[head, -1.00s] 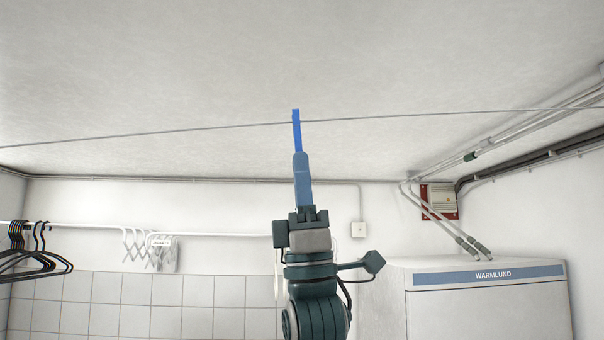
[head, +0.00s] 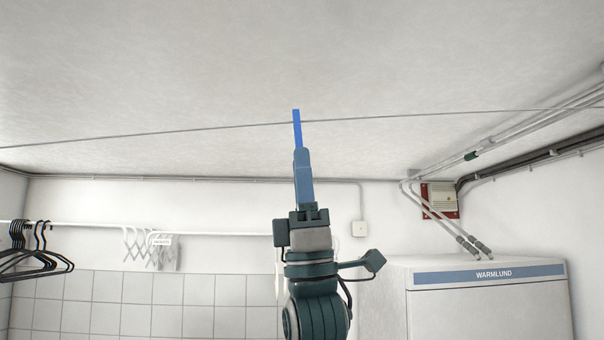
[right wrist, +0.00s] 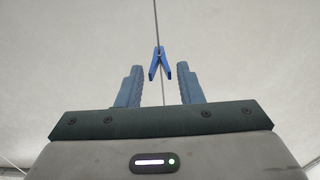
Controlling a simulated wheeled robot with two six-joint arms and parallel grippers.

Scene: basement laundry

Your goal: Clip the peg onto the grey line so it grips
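The blue peg (head: 297,130) stands upright in the head view, its upper part across the grey line (head: 400,116). In the right wrist view the peg (right wrist: 160,62) sits on the line (right wrist: 155,20), its jaw end away from me and its two handle legs spread towards my gripper. My right gripper (head: 302,153) is just below the peg. In the right wrist view its fingers (right wrist: 160,68) are open, one on each side of the handle legs, with a gap on both sides. My left gripper is not in view.
The space around the line is clear.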

